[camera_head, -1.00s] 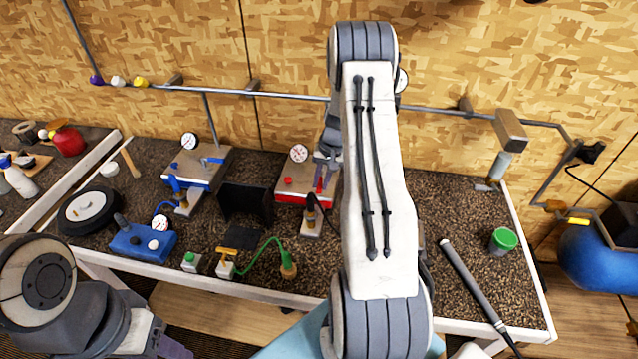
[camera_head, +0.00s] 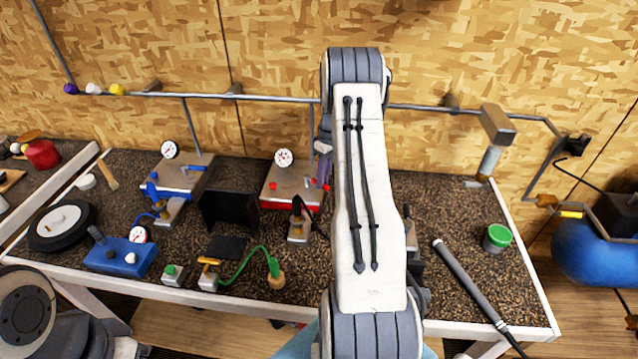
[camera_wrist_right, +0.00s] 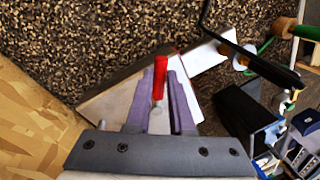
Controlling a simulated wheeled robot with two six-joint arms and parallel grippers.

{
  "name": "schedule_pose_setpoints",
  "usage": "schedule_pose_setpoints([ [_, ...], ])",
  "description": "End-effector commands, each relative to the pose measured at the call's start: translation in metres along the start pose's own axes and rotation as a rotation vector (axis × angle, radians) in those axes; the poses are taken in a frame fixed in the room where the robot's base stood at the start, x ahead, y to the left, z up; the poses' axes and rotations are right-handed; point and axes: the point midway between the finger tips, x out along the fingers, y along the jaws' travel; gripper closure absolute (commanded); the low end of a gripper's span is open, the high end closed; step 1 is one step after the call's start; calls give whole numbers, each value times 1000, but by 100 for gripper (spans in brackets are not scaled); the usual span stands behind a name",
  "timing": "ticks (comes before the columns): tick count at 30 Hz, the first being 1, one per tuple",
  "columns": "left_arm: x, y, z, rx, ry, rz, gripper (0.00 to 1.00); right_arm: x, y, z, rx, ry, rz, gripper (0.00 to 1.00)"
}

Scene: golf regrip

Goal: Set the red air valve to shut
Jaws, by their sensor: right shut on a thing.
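The red air valve's lever (camera_wrist_right: 160,78) stands between the purple fingers of my right gripper (camera_wrist_right: 160,92) in the right wrist view. The fingers are shut on it. In the head view, the red-fronted metal box (camera_head: 293,190) with a round gauge (camera_head: 284,158) stands at the back middle of the bench. My right gripper (camera_head: 323,168) is at its right end, partly hidden by my right arm. The lever itself is hidden there. My left arm shows at the lower left, but its gripper jaws do not show.
A blue-fronted box (camera_head: 180,180) with a gauge stands to the left. A black stand (camera_head: 230,208), a metal block (camera_head: 299,228) and a green hose (camera_head: 245,260) lie between and in front. A golf club (camera_head: 468,287) and green-lidded jar (camera_head: 497,238) are at right.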

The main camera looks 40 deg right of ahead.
Motion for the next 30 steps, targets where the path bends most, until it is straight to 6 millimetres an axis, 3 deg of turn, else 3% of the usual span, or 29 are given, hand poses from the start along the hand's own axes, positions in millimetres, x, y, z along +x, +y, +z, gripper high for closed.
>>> schedule_pose_setpoints([
  [15, -1, 0, 0, 0, 0, 0, 49, -6, 23, -7, -414, -83, 1, 100],
  [30, -2, 0, 0, 0, 0, 0, 49, -7, 30, -12, -559, -111, 2, 100],
])
